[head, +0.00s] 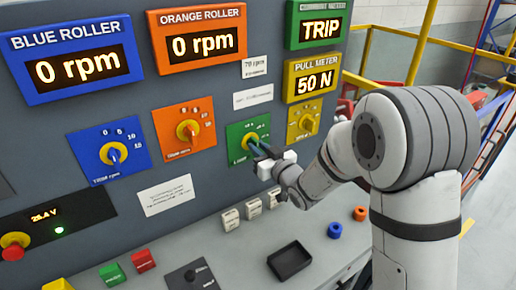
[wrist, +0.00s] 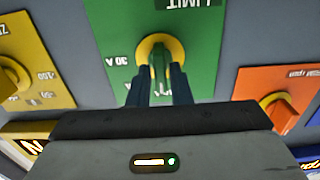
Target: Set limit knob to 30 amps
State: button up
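The green limit panel (head: 247,142) is on the console face in the head view, and it also shows upside down in the wrist view (wrist: 196,57). Its limit knob (wrist: 161,50) has a yellow ring and a green grip. In the wrist view a "30 A" mark (wrist: 117,60) is left of the knob; other marks are partly hidden by the fingers. My gripper (wrist: 162,75) has its two dark fingers on either side of the knob's grip, seemingly touching it. In the head view my gripper (head: 262,150) reaches the knob from the lower right and partly covers it.
Close by are the orange knob panel (head: 184,127), the yellow knob panel (head: 304,120) and the blue knob panel (head: 108,152). The limit display above (head: 320,30) reads TRIP. A black tray (head: 289,261) and colored rings (head: 335,230) lie on the ledge below.

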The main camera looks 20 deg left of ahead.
grip_shut()
jog(key=shift+a, duration=0.1)
jog(key=shift+f+b, duration=0.1)
jog(key=shift+b, duration=0.2)
jog(key=m+b, duration=0.1)
jog(key=m, duration=0.5)
jog(key=m+b, duration=0.2)
jog(key=m, duration=0.3)
jog(key=m+b, duration=0.1)
jog(key=m, duration=0.5)
jog(key=shift+w+d+f+m, duration=0.2)
jog(key=shift+d+f+m, duration=0.05)
jog(key=shift+m, duration=0.05)
jog(key=shift+o, duration=1.8)
grip_release()
jog(key=shift+r, duration=0.1)
